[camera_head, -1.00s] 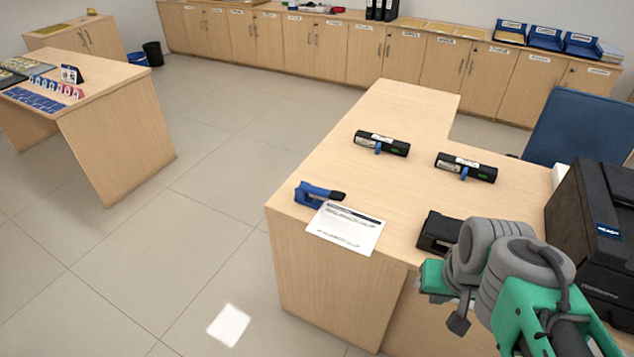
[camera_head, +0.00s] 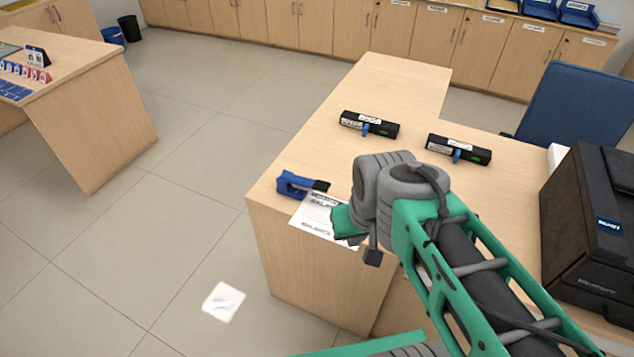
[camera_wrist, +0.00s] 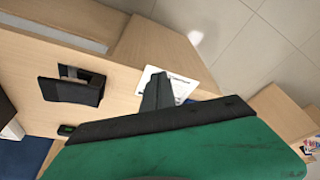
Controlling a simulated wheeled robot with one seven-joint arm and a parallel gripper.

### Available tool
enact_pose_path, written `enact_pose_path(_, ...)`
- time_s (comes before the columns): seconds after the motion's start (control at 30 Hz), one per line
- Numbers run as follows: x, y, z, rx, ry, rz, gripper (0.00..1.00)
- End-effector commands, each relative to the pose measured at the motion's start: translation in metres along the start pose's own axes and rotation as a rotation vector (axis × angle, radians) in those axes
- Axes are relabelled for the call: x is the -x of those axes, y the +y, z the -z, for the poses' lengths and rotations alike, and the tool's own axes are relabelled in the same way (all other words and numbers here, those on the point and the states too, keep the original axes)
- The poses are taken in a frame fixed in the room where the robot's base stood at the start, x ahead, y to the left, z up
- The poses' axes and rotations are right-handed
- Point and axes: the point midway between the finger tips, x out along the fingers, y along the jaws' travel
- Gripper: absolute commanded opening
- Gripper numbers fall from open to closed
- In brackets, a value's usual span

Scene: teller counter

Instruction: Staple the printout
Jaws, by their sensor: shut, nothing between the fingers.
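The white printout (camera_head: 309,214) lies flat at the front left corner of the counter, partly covered by my arm in the head view. In the wrist view the printout (camera_wrist: 183,84) shows behind my gripper (camera_wrist: 157,86), which is shut and empty. The fingers appear to be above the sheet; I cannot tell the gap. The blue and black stapler (camera_head: 300,186) lies at the printout's far edge, on the counter's left side. The stapler is not visible in the wrist view. In the head view my fingers are hidden by my wrist.
Two black bar-shaped devices (camera_head: 369,124) (camera_head: 458,149) lie farther back on the counter (camera_head: 400,82). A black printer (camera_head: 590,240) stands at the right. A black holder (camera_wrist: 72,90) shows in the wrist view. A blue chair (camera_head: 580,120) is behind the counter.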

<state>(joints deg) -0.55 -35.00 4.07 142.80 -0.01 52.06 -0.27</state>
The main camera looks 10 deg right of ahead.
Motion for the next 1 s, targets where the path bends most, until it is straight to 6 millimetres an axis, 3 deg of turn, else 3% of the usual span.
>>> enact_pose_path(0.07,0.005,0.000,0.009,0.041,-0.009,0.002,0.00)
enact_pose_path(0.17,0.019,-0.003,0.041,0.211,-0.039,0.013,0.00)
enact_pose_path(0.33,0.027,-0.004,0.137,0.762,-0.114,0.081,0.00)
enact_pose_path(0.5,-0.013,0.001,0.220,1.384,-0.153,0.208,0.00)
enact_pose_path(0.6,-0.049,0.003,0.249,1.709,-0.148,0.293,0.00)
enact_pose_path(0.8,-0.101,0.006,0.267,2.088,-0.111,0.402,0.00)
enact_pose_path(1.0,-0.110,0.007,0.268,2.141,-0.101,0.414,0.00)
